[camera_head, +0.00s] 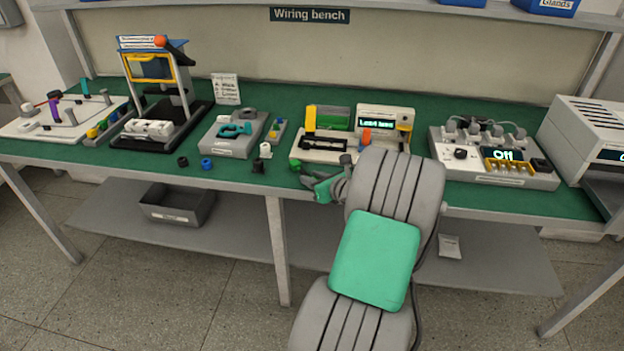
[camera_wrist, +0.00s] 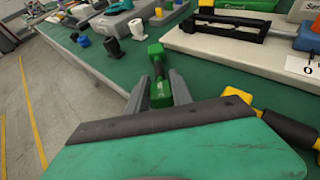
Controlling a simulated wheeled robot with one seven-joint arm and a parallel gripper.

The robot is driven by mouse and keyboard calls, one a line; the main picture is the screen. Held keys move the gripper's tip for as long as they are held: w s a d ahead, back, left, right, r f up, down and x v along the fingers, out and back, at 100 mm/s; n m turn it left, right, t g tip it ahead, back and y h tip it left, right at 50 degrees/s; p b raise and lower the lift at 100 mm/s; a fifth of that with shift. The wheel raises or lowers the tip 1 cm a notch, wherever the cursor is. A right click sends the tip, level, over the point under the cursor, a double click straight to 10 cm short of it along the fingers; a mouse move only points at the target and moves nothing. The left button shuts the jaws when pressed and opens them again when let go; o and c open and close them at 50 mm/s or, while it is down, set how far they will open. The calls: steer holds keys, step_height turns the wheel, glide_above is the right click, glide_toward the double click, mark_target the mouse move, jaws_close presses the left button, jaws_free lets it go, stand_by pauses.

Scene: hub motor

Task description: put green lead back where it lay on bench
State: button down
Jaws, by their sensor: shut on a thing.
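The green lead (camera_wrist: 157,72) shows in the wrist view as a short dark-green piece with a thicker head at its far end. My gripper (camera_wrist: 158,92) is shut on its near end, one grey finger on each side. The lead points away from my gripper over the green bench top (camera_wrist: 100,58), near the front edge. I cannot tell whether it touches the bench. In the head view my gripper (camera_head: 322,188) is at the front edge of the bench, below the tester, and the lead cannot be made out clearly there.
White (camera_wrist: 138,30), black (camera_wrist: 113,47) and blue (camera_wrist: 84,41) small parts stand to the left. The tester (camera_head: 325,147) is just behind; the switch box (camera_head: 490,160) stands further right. Bench front is clear between.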

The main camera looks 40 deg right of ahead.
steer(key=c, duration=1.1)
jaws_free()
steer(key=shift+f, duration=0.1)
steer(key=p+v, duration=0.1)
steer(key=v, duration=1.1)
steer(key=w+a+f+n+g+y, duration=0.1)
steer(key=w+a+n+g+y, duration=0.15)
steer(key=a+n, duration=0.65)
steer(key=w+a+f+n+g+y, duration=0.1)
steer(key=w+a+f+n+g, duration=0.15)
steer(key=a+n, duration=0.6)
steer(key=s+a+n+g, duration=0.2)
steer(key=s+a+n, duration=0.2)
steer(key=a+n, duration=0.2)
steer(key=s+a+r+n+g+h, duration=0.1)
steer(key=s+a+n+g, duration=0.1)
steer(key=a+n, duration=0.4)
steer(key=s+a+n+g+h, duration=0.1)
steer(key=s+a+n+g, duration=0.1)
steer(key=s+a+n, duration=0.3)
steer(key=shift+s+a+r+n+g, duration=0.15)
steer(key=shift+a+n, duration=0.1)
steer(key=shift+n, duration=0.6)
steer(key=shift+s+a+r+n+g, duration=0.1)
steer(key=shift+s+a+n+g, duration=0.15)
steer(key=shift+n, duration=0.55)
